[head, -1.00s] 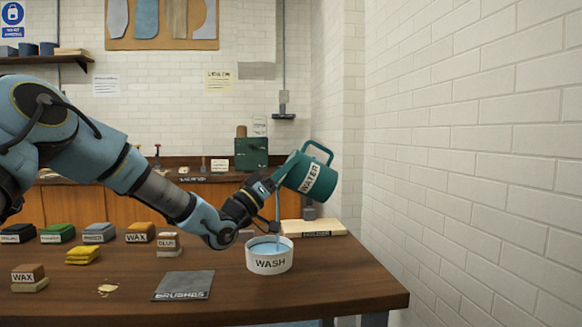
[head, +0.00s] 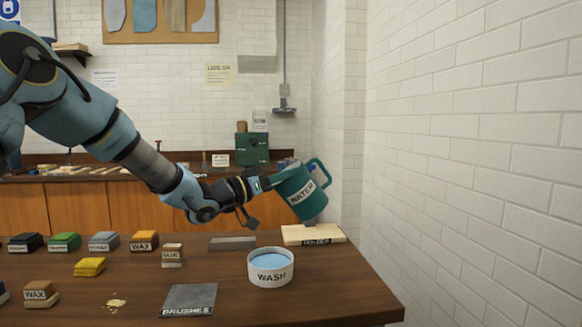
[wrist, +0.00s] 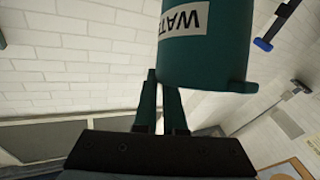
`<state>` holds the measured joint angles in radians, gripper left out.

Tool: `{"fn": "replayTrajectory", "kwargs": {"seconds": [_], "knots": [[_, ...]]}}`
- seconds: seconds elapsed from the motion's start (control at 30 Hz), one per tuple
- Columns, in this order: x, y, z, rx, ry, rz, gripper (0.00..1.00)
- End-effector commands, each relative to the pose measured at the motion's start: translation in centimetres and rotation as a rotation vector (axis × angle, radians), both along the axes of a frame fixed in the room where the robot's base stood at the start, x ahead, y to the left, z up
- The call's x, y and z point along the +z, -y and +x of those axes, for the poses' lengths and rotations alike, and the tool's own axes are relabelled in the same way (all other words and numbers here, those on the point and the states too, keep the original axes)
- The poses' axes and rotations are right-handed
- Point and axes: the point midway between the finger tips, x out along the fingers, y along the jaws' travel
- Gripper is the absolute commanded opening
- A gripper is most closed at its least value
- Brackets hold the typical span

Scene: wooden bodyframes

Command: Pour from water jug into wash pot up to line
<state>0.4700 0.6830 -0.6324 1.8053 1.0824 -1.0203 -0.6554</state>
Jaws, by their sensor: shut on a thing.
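The teal water jug (head: 300,192), labelled WATER, is held in the air above the back right of the table, slightly tilted. My gripper (head: 262,184) is shut on it from the left side. The wrist view also shows the jug (wrist: 205,55) close up, beyond the gripper's base. The white wash pot (head: 271,277), labelled WASH, stands upright on the table, below and in front of the jug. Light blue water (head: 271,261) shows inside the pot, near the rim. No stream shows between jug and pot. The fill line is not visible.
A pale board (head: 313,235) labelled HOLDER lies behind the pot, under the jug. A grey BRUSHES mat (head: 188,300) lies left of the pot. Several labelled blocks and a yellow cloth (head: 90,266) sit further left. A white brick wall (head: 470,150) stands close on the right.

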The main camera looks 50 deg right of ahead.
Motion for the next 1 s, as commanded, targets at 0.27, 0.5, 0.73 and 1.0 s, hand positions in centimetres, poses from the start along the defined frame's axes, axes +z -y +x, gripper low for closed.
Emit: {"fn": "replayTrajectory", "kwargs": {"seconds": [0.27,0.5,0.73,1.0], "knots": [[1.7,0.0,0.0,-0.001,0.076,0.093,0.00],[2.3,0.0,-0.1,-0.001,0.134,0.169,0.00],[2.9,0.0,0.0,0.000,0.187,0.237,0.00],[3.5,0.0,0.0,0.000,0.246,0.312,0.00]]}}
